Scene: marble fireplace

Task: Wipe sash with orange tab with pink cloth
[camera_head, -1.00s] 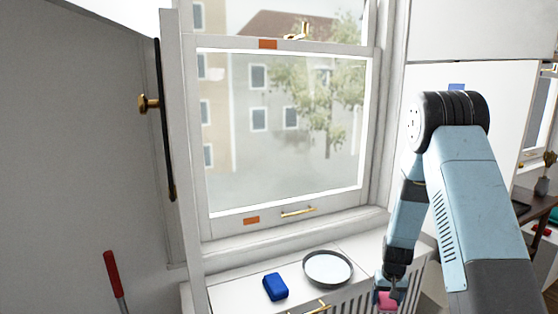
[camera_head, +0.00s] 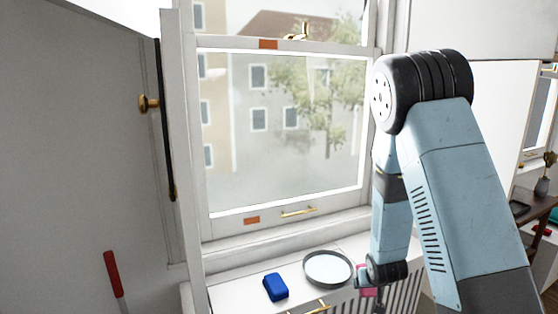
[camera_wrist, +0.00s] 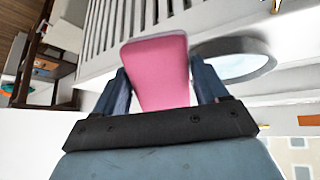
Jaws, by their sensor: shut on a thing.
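The window sash (camera_head: 285,140) has an orange tab (camera_head: 252,220) on its bottom rail and another orange tab (camera_head: 268,44) at the meeting rail above the pane. Its glass looks hazy in the lower part. My gripper (camera_wrist: 158,88) is shut on the pink cloth (camera_wrist: 160,60), a flat pad held between both fingers. In the head view the pink cloth (camera_head: 368,292) shows only in part beside my wrist, low and to the right of the sash, apart from the glass. My arm hides part of the window's right frame.
A round grey dish (camera_head: 328,268) with pale contents sits on the sill shelf, close left of my gripper. A blue block (camera_head: 275,287) lies left of it. A brass handle (camera_head: 298,211) sticks out from the bottom rail. A slatted radiator cover (camera_head: 340,302) is below.

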